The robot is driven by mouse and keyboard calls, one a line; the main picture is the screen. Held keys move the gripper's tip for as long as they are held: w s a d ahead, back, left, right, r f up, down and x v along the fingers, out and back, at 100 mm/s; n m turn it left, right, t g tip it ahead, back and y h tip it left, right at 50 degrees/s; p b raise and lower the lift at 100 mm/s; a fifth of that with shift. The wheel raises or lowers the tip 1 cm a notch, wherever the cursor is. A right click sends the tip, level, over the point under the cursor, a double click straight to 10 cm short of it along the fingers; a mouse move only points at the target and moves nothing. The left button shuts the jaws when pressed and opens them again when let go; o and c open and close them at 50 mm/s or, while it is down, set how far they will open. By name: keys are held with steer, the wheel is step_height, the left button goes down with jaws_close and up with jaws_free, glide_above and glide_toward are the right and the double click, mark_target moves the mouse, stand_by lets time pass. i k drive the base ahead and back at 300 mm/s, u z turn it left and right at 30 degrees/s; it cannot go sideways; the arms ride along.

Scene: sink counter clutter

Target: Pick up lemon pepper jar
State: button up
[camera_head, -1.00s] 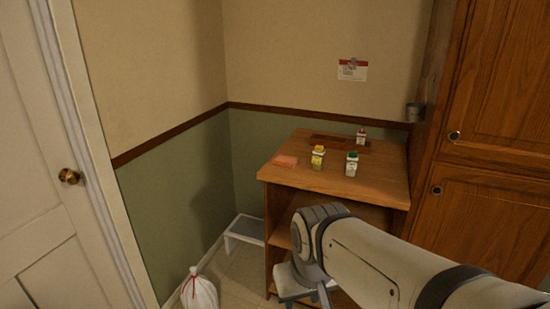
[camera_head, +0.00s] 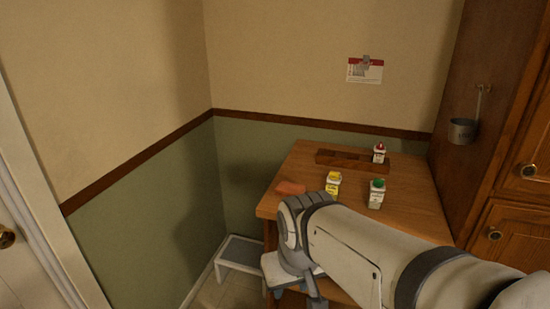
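Three small jars stand upright on the wooden counter top (camera_head: 305,160). The labels are too small to read, but the yellow one looks most like lemon pepper. My gripper (camera_head: 300,290) hangs below my wrist, in front of the counter's near edge and lower than the jars. It touches no jar. My arm hides part of the counter front, and the fingers do not show clearly.
An orange-pink block (camera_head: 290,188) lies at the counter's left, near the yellow-lidded jar. A wooden tray (camera_head: 340,158) lies at the back, by the red-lidded jar. A metal cup (camera_head: 462,131) hangs on the tall cabinet at right. A low step stool (camera_head: 240,252) stands on the floor.

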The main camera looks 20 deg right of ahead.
mark_target(333, 187)
steer(key=z, duration=0.05)
steer(key=i, duration=0.8)
steer(key=z, duration=1.65)
